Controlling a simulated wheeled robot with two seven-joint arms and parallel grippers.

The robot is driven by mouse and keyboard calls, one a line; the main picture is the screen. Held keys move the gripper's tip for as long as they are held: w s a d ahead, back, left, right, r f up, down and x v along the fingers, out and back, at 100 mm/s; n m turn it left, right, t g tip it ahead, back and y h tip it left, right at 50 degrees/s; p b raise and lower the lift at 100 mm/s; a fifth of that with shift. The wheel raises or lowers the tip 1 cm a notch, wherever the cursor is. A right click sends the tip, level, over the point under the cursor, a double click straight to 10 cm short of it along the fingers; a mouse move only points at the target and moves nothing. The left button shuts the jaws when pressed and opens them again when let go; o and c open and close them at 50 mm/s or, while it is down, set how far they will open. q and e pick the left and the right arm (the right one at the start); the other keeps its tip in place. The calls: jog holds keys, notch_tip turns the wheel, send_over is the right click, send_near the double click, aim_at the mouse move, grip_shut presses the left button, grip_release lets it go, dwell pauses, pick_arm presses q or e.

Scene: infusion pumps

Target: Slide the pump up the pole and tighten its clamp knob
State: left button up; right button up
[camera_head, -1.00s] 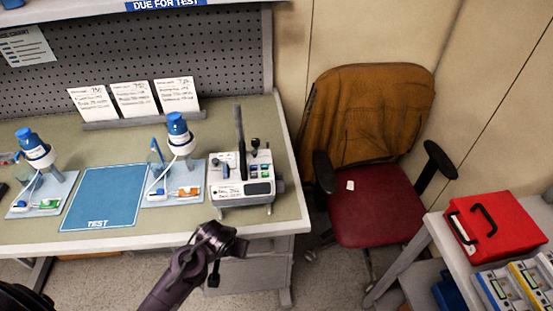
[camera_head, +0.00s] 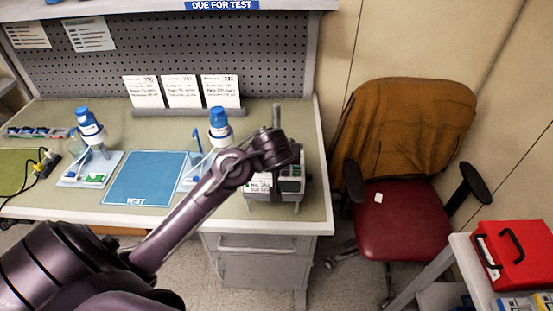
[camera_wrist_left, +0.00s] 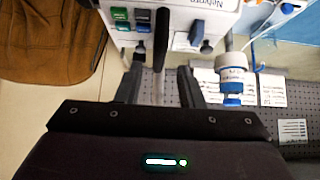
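The white pump-like unit (camera_head: 291,186) stands at the right end of the bench, partly hidden by my left arm. An upright rod (camera_head: 276,114), which looks like the pole, rises behind my gripper. In the left wrist view the unit's white face (camera_wrist_left: 182,10) is at the top, with green and blue buttons and small dark knobs; I cannot tell which is the clamp knob. My left gripper (camera_head: 280,150) is over the unit. In the wrist view its fingers (camera_wrist_left: 161,88) are apart, with the dark rod (camera_wrist_left: 160,55) in line with the gap; no grip shows. My right gripper is not in view.
Two blue-capped bottles (camera_head: 219,124) on pale trays flank the blue TEST mat (camera_head: 145,180). White cards (camera_head: 183,92) stand at the back before the pegboard (camera_head: 190,50). A chair (camera_head: 400,220) and a red case (camera_head: 520,250) are to the right.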

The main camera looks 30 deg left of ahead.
pick_arm(q)
jog(key=b+x, duration=0.2)
jog(key=x, duration=0.2)
jog(key=shift+f, duration=0.15)
jog(key=shift+b+x, duration=0.45)
jog(key=shift+x, duration=0.45)
jog(key=shift+w, duration=0.1)
jog(key=shift+c, duration=0.4)
grip_shut()
jog(key=c, duration=0.5)
grip_release()
grip_shut()
